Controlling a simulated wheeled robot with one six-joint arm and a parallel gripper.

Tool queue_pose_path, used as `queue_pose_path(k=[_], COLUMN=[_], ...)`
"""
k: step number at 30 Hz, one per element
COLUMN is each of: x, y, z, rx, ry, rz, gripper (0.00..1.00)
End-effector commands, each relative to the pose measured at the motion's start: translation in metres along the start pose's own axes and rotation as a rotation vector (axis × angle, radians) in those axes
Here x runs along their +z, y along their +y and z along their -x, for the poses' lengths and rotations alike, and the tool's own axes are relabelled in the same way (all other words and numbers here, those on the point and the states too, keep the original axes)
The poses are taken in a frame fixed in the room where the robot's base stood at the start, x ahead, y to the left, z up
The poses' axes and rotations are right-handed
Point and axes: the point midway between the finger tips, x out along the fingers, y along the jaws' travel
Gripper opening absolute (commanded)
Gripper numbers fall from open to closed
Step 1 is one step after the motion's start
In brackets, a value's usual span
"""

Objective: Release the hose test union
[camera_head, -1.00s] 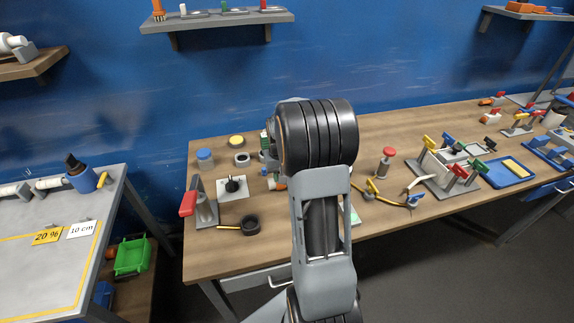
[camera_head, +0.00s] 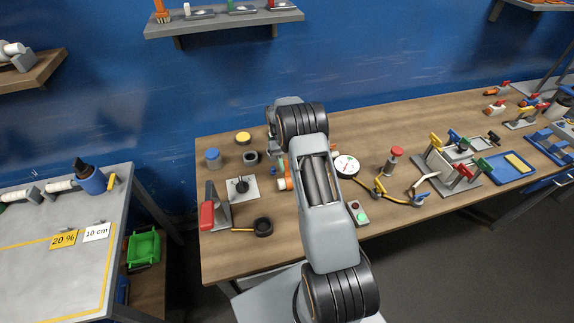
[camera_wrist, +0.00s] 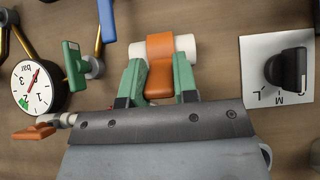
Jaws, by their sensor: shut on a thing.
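In the wrist view an orange-and-white fitting (camera_wrist: 160,47), which looks like the hose test union, lies between the green fingers of my gripper (camera_wrist: 158,86). The fingers are shut on its orange middle. White round ends stick out on both sides. In the head view a bit of the orange fitting (camera_head: 283,184) shows left of my arm, low at the wooden bench. I cannot tell whether the fitting touches the bench.
A pressure gauge (camera_wrist: 38,88) with a green-handled valve (camera_wrist: 72,62) is left of my gripper in the wrist view. A black knob (camera_wrist: 287,70) on a white plate is at right.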

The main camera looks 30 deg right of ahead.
Motion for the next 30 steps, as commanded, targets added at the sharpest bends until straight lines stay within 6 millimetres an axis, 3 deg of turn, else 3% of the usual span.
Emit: queue_pose_path(k=[23,24,30], x=[-0.0041,-0.0041,-0.0039], y=[0.0041,0.0041,0.004], z=[-0.0005,-0.0006,-0.0006], rx=[-0.007,-0.007,-0.006], ry=[-0.092,-0.092,-0.092], rz=[-0.006,-0.006,-0.005], gripper=[0.0,0.28,0.48])
